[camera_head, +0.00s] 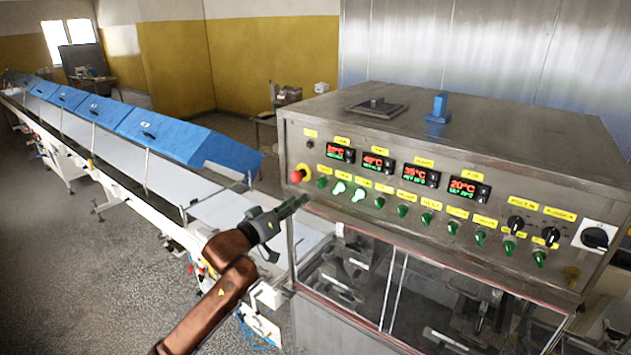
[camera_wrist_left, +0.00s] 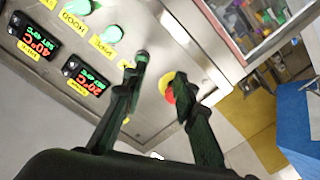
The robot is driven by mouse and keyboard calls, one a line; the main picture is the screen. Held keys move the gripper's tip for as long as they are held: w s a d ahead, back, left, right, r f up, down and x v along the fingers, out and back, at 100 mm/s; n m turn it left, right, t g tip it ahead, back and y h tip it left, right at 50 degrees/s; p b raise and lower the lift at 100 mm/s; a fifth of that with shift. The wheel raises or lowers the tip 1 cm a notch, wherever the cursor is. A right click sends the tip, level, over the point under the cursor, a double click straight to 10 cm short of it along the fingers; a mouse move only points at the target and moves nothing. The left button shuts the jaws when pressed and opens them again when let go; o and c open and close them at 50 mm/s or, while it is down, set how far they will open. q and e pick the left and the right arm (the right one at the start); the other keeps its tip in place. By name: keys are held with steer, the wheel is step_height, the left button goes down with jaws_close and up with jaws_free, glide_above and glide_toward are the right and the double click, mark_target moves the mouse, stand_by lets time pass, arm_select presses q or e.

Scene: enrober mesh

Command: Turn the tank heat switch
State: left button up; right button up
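A metal control panel carries a row of green switches; two pale, lit ones (camera_head: 339,188) (camera_head: 359,194) stand near its left end, with a dark green one (camera_head: 322,182) to their left. Most labels are too small to read, so I cannot tell for sure which is the tank heat switch. The lit switches also show in the left wrist view (camera_wrist_left: 112,33) (camera_wrist_left: 78,8). My left gripper (camera_head: 299,203) is just in front of the panel's lower left corner. In the left wrist view its fingers (camera_wrist_left: 160,67) are apart with nothing held between them. My right gripper is out of view.
A red stop button (camera_head: 296,176) on a yellow base sits at the panel's left end, close to one left finger in the wrist view. Red-lit temperature displays (camera_head: 378,163) are above the switches. A conveyor (camera_head: 90,135) with blue covers (camera_head: 185,137) runs off to the left.

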mark_target(318, 184)
arm_select(q)
steer(key=w+d+r, duration=0.1)
steer(key=w+d+r+p, duration=0.1)
steer(key=d, duration=0.1)
steer(key=w+d+p, duration=0.1)
steer(key=w+d, duration=0.1)
steer(key=shift+w+r, duration=0.1)
steer(key=shift+r, duration=0.3)
steer(key=shift+w+d+p, duration=0.3)
steer(key=shift+w+d, duration=0.05)
steer(key=shift+w, duration=0.1)
steer(key=shift+w+f, duration=0.1)
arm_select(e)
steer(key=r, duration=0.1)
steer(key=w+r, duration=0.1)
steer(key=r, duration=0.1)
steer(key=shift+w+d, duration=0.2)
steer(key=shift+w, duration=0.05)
arm_select(q)
steer(key=shift+c, duration=0.4)
steer(key=c, duration=0.6)
jaws_close()
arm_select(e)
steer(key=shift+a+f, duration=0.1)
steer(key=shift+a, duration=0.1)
